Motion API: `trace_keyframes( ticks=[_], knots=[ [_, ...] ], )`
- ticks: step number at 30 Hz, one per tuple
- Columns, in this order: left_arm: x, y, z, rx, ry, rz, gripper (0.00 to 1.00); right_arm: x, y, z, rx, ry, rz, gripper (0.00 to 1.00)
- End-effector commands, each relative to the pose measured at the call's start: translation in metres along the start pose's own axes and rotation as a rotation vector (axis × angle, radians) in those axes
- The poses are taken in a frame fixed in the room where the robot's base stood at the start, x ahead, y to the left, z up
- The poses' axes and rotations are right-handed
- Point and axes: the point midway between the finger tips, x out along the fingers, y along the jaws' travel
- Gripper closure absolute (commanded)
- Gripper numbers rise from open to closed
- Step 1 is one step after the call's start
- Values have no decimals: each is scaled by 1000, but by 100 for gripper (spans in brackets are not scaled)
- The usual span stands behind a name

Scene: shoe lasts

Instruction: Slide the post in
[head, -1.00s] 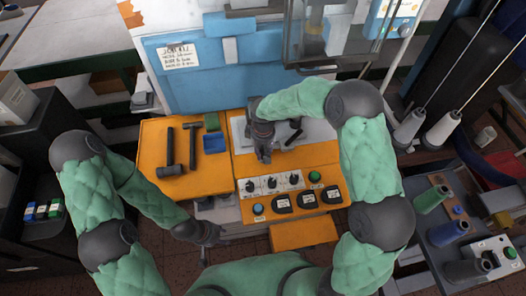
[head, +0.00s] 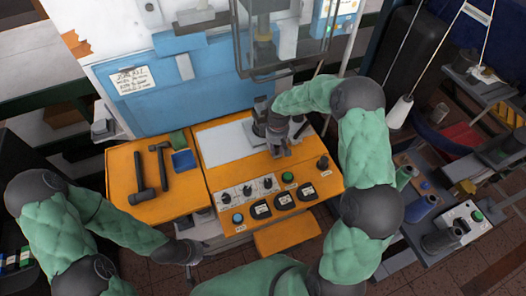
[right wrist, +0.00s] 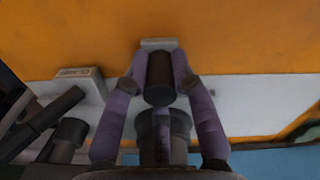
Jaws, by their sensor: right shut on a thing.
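A dark cylindrical post (right wrist: 160,78) stands between the fingertips of my right gripper (right wrist: 160,72), one finger on each side; the gripper is shut on it. Below it in the right wrist view is a wider dark round part (right wrist: 180,124), partly covered by the gripper; I cannot tell whether the post touches it. In the head view my right gripper (head: 279,148) is over the pale plate (head: 222,146) on the orange bench, and the post is too hidden to make out. My left gripper (head: 194,254) hangs in front of the bench, apart from it; its fingers are unclear.
A labelled pale block (right wrist: 80,86) with a dark lever is beside the post. Two hammers (head: 140,180) and a blue block (head: 183,161) lie on the left bench top. A control panel (head: 262,200) with knobs and a green button is in front. A blue machine (head: 180,70) rises behind.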

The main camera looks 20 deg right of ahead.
Motion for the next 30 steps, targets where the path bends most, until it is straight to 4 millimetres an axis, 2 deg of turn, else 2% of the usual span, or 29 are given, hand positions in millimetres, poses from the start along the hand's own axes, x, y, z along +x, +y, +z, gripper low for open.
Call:
trace_keyframes(
  ticks=[3, 15, 16, 18, 30],
  knots=[
    [-1, 0, 0, 0, 0, 0, 60, -3, 11, 1, 2, 11, 7, 100],
    [-1, 0, 0, 0, 0, 0, 60, -4, 15, 2, 2, 13, 10, 100],
    [-1, 0, 0, 0, 0, 0, 60, -4, 15, 2, 2, 14, 11, 66],
    [-1, 0, 0, 0, 0, 0, 60, -4, 15, 2, 2, 13, 10, 50],
    [0, 0, 0, 0, 0, 0, 60, -1, 8, 2, -1, 6, 2, 50]
  ],
)
